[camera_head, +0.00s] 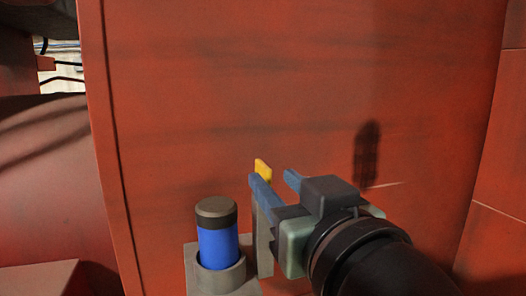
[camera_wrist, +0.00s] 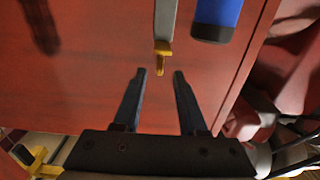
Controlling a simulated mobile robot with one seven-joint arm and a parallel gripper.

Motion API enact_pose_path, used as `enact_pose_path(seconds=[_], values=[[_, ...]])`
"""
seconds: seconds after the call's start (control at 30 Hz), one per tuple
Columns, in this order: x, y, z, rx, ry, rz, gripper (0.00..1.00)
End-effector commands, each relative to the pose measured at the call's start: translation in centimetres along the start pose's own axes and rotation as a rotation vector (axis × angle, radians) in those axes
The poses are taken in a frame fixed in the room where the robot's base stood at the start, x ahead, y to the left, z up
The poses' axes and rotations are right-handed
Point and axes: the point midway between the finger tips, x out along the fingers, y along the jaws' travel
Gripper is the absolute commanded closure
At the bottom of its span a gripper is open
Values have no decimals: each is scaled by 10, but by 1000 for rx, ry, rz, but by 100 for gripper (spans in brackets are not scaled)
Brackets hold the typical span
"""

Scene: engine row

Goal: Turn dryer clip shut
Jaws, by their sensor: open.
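The dryer (camera_head: 218,243) is a blue cylinder with a dark cap, upright in a grey holder (camera_head: 225,283). The clip (camera_head: 263,170) has a yellow tip on a grey bar, standing just right of the dryer. In the wrist view the clip's yellow tip (camera_wrist: 162,48) lies just beyond my fingertips, roughly in line with the gap between them. The dryer's blue side (camera_wrist: 218,14) is to its right there. My gripper (camera_head: 272,178) is open and empty, with its blue fingers near the yellow tip. One finger hides part of the grey bar. I cannot tell whether they touch.
A large red panel (camera_head: 300,90) stands behind the clip and dryer, with bare room above and right of my gripper. Another red body (camera_head: 45,190) curves at the left. A yellow part (camera_wrist: 40,165) shows at the lower left of the wrist view.

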Motion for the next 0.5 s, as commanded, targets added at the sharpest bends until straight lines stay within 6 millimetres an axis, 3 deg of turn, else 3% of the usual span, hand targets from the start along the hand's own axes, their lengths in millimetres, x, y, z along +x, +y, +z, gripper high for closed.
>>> enact_pose_path(seconds=[0.2, 0.5], values=[[40, 0, -3, 1, -4, -1, 59], [59, 0, 0, 0, 0, 2, 59]])
